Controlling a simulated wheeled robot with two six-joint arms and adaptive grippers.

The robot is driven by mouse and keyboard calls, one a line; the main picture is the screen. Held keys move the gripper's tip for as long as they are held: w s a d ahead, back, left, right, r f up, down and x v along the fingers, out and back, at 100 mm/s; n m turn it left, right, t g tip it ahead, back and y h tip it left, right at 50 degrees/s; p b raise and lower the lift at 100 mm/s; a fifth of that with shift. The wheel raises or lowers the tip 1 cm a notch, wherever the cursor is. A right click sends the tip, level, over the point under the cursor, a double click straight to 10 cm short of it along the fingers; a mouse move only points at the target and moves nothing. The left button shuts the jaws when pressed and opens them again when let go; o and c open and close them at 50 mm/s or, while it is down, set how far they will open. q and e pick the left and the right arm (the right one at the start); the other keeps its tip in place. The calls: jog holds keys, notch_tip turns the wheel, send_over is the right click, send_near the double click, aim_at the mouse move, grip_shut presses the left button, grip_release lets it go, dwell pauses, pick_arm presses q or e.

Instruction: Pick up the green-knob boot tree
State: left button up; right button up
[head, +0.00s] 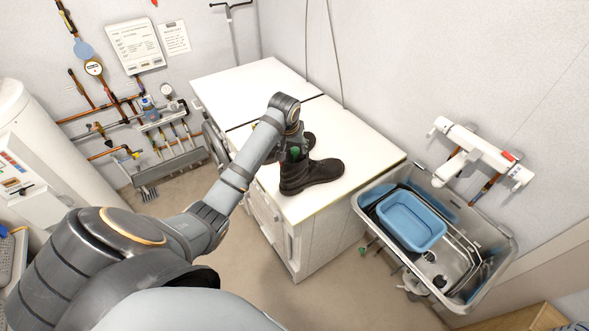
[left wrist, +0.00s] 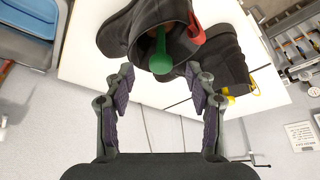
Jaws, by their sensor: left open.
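The green-knob boot tree (left wrist: 160,58) sticks out of the open top of a black boot (left wrist: 120,30) in the left wrist view. In the head view a bit of green (head: 296,152) shows beside my gripper, above the black boots (head: 315,175) on the white top. My left gripper (left wrist: 160,82) is open, with a finger on either side of the knob's line. The knob appears just beyond the fingertips, and I cannot tell the exact gap. My right gripper is not in view.
A second black boot (left wrist: 225,62) lies close by, with a yellow tab (left wrist: 232,97). A red tab (left wrist: 196,30) is near the knob. The white top (head: 225,85) is clear behind. A metal sink (head: 490,240) with a blue basin (head: 412,220) stands right.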

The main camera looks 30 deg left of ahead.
aim_at(294, 150)
pick_arm(q)
jog(key=x, duration=0.3)
jog(key=shift+w+a, duration=0.1)
jog(key=shift+w, duration=0.05)
grip_shut()
